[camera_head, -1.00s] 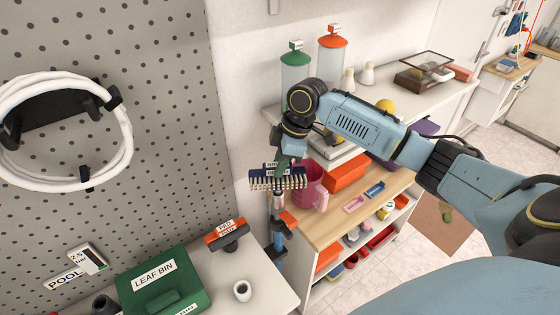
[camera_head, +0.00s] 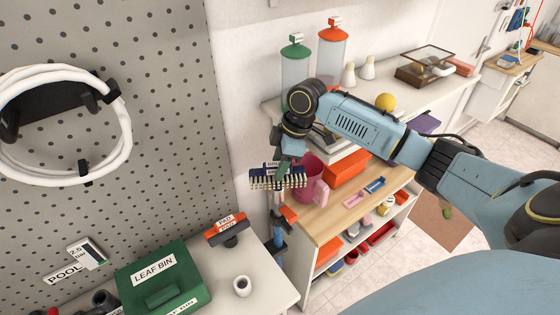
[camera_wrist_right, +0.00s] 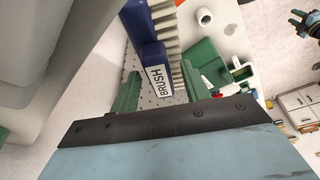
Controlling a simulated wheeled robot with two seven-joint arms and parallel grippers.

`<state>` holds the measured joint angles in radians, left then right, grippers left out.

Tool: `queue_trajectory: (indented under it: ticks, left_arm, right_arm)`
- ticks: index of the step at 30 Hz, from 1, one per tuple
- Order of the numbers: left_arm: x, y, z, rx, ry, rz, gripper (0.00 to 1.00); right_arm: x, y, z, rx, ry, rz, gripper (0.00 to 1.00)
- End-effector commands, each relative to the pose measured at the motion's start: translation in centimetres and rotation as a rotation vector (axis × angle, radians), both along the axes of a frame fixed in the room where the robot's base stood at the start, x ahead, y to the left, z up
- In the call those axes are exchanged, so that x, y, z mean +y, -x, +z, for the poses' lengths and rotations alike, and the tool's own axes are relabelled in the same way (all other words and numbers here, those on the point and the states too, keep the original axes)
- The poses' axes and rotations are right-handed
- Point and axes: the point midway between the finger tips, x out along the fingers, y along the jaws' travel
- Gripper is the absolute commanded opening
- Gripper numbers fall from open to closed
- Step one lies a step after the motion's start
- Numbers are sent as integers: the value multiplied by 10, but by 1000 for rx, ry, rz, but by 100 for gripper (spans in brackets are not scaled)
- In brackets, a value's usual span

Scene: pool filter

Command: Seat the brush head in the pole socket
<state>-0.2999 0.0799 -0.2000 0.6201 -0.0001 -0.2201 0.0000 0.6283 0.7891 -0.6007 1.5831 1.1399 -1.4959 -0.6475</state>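The brush head (camera_head: 277,181) is dark blue with pale bristles and a white label. In the head view it is at the tip of my right gripper (camera_head: 284,166), bristles downward, over the top of the upright blue and black pole (camera_head: 278,238). The brush hides the pole's top end, so I cannot tell whether it is in the socket.
The green leaf bin (camera_head: 160,278), orange pad (camera_head: 226,228) and white cup (camera_head: 242,286) stand on the bench left of the pole. A pink jug (camera_head: 309,180) is close behind the brush, on a wooden shelf (camera_head: 335,217). A pegboard (camera_head: 170,110) fills the left.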

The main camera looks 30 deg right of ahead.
Motion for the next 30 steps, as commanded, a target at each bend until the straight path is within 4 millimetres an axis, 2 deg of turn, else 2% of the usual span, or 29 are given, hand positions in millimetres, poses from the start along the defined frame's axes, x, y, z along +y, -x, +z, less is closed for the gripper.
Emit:
queue_trajectory:
  ticks: [10,19,25,30]
  left_arm:
    - [0,0,2,0,0,0,36]
    - [0,0,23,0,0,0,36]
    - [0,0,18,0,0,0,36]
    - [0,0,18,0,0,0,36]
  right_arm:
    - [-1,1,2,1,0,0,49]
    - [-8,4,29,2,1,0,49]
    - [-12,7,44,0,0,1,49]
    - [-13,7,48,1,0,0,49]
